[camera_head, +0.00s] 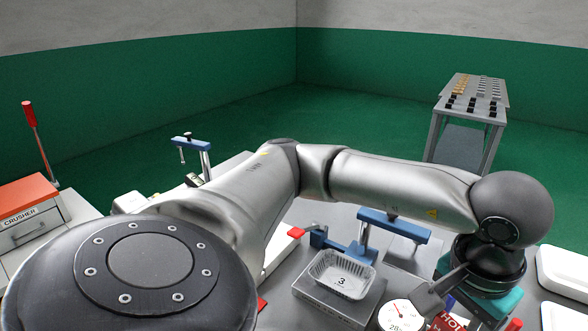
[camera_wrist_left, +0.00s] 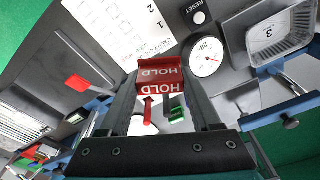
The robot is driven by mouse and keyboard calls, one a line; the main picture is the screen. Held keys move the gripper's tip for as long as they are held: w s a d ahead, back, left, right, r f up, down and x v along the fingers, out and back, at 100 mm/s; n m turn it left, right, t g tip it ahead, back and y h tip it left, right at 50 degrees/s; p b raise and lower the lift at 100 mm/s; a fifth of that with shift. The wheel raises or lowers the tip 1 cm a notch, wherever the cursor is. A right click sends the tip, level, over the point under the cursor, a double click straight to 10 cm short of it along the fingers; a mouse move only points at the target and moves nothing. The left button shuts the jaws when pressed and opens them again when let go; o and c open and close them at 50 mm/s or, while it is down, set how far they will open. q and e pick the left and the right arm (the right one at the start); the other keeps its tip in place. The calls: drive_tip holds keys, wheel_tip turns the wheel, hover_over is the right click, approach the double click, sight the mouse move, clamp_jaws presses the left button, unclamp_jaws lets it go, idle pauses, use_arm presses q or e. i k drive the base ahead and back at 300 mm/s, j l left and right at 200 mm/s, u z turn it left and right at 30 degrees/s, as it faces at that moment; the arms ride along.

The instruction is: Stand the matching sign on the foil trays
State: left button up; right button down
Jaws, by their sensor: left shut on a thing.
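A foil tray (camera_head: 328,283) with a card marked 3 sits on a grey block in the head view. It also shows at the upper right of the left wrist view (camera_wrist_left: 258,52). My left gripper (camera_wrist_left: 161,92) is shut on a red folded sign reading HOLD (camera_wrist_left: 158,72), held between its fingers. In the head view the sign (camera_head: 447,321) is partly hidden at the bottom edge, to the right of the tray. A small green piece (camera_wrist_left: 177,113) shows past the fingers, its lettering too small to read. My right gripper is not in view.
A round dial (camera_head: 401,314) stands between tray and sign. A printed sheet (camera_wrist_left: 118,22) with numbers 1 and 2 and a RESET button (camera_wrist_left: 198,18) show in the wrist view. A blue clamp (camera_head: 393,223) stands behind the tray. White trays (camera_head: 562,272) lie at right.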

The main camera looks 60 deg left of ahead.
sight(131, 201)
drive_tip(key=u, duration=0.5)
drive_tip(key=k+u, duration=0.1)
drive_tip(key=u, duration=0.85)
drive_tip(key=k+u, duration=0.1)
drive_tip(key=u, duration=0.85)
drive_tip(key=k+j+u, duration=0.1)
drive_tip(key=u, duration=0.4)
drive_tip(key=z, duration=0.35)
drive_tip(key=i+j+z, duration=0.1)
drive_tip(key=z, duration=0.25)
drive_tip(key=j+z, duration=0.15)
drive_tip(key=z, duration=0.2)
drive_tip(key=i+j+z, duration=0.1)
drive_tip(key=j+z, duration=0.35)
drive_tip(key=j, duration=0.45)
drive_tip(key=j+z, duration=0.4)
drive_tip(key=j, duration=0.5)
